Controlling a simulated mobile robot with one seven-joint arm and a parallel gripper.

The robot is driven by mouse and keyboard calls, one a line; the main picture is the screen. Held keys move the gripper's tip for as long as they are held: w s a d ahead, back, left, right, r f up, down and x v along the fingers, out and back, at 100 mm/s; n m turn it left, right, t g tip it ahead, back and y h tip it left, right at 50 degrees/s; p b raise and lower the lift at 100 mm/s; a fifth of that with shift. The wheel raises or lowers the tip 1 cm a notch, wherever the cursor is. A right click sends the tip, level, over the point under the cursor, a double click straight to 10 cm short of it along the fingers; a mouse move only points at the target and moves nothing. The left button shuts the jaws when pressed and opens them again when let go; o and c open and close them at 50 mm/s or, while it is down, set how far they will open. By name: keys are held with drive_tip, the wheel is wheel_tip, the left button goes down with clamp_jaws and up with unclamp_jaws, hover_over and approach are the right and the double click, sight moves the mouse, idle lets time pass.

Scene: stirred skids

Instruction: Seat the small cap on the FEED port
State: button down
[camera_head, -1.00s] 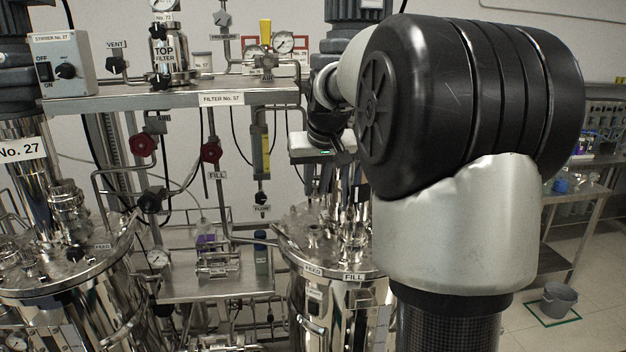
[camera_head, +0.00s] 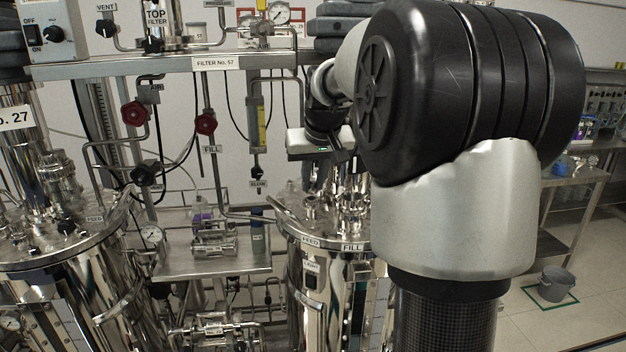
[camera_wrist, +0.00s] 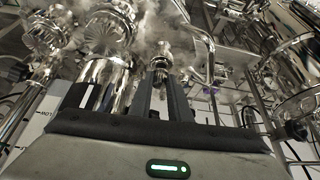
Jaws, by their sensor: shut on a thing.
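My gripper (camera_wrist: 160,88) is shut on a small shiny metal piece (camera_wrist: 160,62), which looks like the small cap and sits between the fingertips in the wrist view. In the head view my gripper (camera_head: 340,165) is above the lid of the middle steel vessel (camera_head: 292,232), partly hidden by my arm; the cap cannot be made out there. That lid has a FEED label (camera_head: 310,241) at its front rim, with a short metal port (camera_head: 311,207) behind it. Another FEED label (camera_head: 95,218) is on the left vessel's lid (camera_head: 40,250). Whether the cap touches any port cannot be told.
Tall metal fittings crowd the middle lid beside my gripper. A shelf labelled FILTER No. 57 (camera_head: 150,68), pipes and red valve knobs (camera_head: 205,124) stand behind. A bench (camera_head: 570,190) and a grey bucket (camera_head: 555,284) are at the right. Pale haze blurs the wrist view.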

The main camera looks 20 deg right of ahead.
drive_tip(key=shift+f+b, duration=0.7)
drive_tip(key=shift+f, duration=0.2)
idle(1.0)
drive_tip(key=c, duration=1.3)
unclamp_jaws()
drive_tip(key=shift+o, duration=0.2)
wheel_tip(320, 180, up, 8)
drive_tip(key=p, duration=0.6)
